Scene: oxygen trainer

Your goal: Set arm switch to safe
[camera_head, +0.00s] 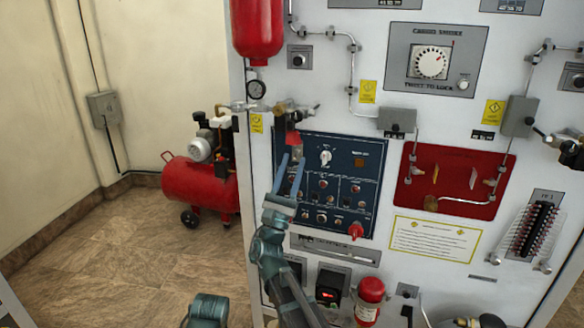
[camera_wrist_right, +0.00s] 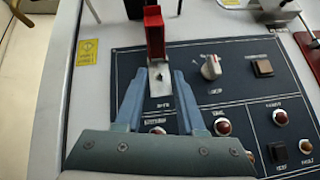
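The arm switch (camera_wrist_right: 160,82) is a small toggle on a pale metal plate at the upper left of the dark blue control panel (camera_head: 334,150). Its red guard (camera_wrist_right: 154,32) stands above the plate and looks raised; it also shows in the head view (camera_head: 293,138). Which way the toggle points is too small to tell. My right gripper (camera_head: 291,165) is open and empty, its blue fingers pointing at the switch. In the right wrist view the fingertips (camera_wrist_right: 160,75) lie either side of the plate; contact cannot be told.
A white knob (camera_wrist_right: 211,67) sits right of the switch, with indicator lamps and buttons below. A red cylinder (camera_head: 258,30) and gauge (camera_head: 256,89) with pipework are above left. A red compressor (camera_head: 200,183) stands left.

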